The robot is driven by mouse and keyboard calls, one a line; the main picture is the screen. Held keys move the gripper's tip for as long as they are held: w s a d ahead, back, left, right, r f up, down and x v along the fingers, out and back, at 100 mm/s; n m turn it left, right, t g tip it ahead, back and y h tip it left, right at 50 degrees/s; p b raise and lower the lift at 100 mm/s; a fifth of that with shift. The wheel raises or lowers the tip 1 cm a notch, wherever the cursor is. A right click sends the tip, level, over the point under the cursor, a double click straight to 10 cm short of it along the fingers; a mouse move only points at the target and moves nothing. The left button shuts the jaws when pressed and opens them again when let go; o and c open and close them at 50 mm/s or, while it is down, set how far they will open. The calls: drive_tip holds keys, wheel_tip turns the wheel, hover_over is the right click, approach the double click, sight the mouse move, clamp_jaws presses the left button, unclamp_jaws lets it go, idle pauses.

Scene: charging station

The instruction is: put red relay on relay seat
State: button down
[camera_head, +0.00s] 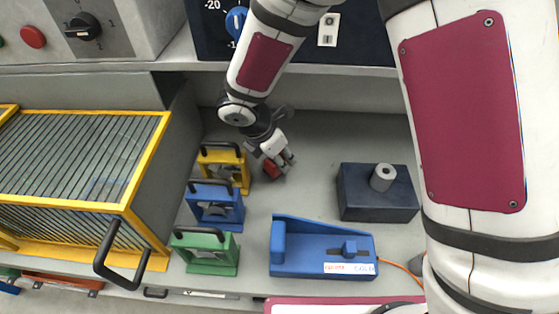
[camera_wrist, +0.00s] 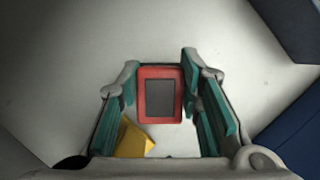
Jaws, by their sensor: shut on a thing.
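The red relay (camera_head: 271,169) is at my gripper (camera_head: 281,161), over the grey bench. In the wrist view the relay (camera_wrist: 160,98) is a red frame around a dark grey panel, between the teal-padded fingers of my gripper (camera_wrist: 160,78). My gripper is shut on it. I cannot tell whether the relay touches the bench. No part is marked as the relay seat. A dark blue block (camera_head: 350,200) with a grey hollow cylinder (camera_head: 382,177) stands to the right. A blue device (camera_head: 300,258) with a raised left end and a label lies nearer the front.
Yellow (camera_head: 240,158), blue (camera_head: 198,190) and green (camera_head: 190,241) handled frames stand left of my gripper, the yellow one close by. A yellow-edged ribbed box (camera_head: 80,150) fills the left. Control panels (camera_head: 363,38) rise behind. Bare bench (camera_head: 310,195) lies between the frames and the dark block.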

wheel_tip(320, 180, up, 4)
drive_tip(key=shift+s+f+p, duration=0.1)
drive_tip(key=shift+f+p, duration=0.05)
drive_tip(key=shift+p, duration=0.95)
drive_tip(key=s+d+p, duration=0.1)
drive_tip(key=s+d, duration=0.3)
drive_tip(key=s, duration=0.4)
drive_tip(key=s+d, duration=0.4)
drive_tip(key=s, duration=0.4)
drive_tip(key=shift+d+p, duration=0.15)
drive_tip(key=shift+p, duration=0.2)
drive_tip(key=shift+f, duration=0.1)
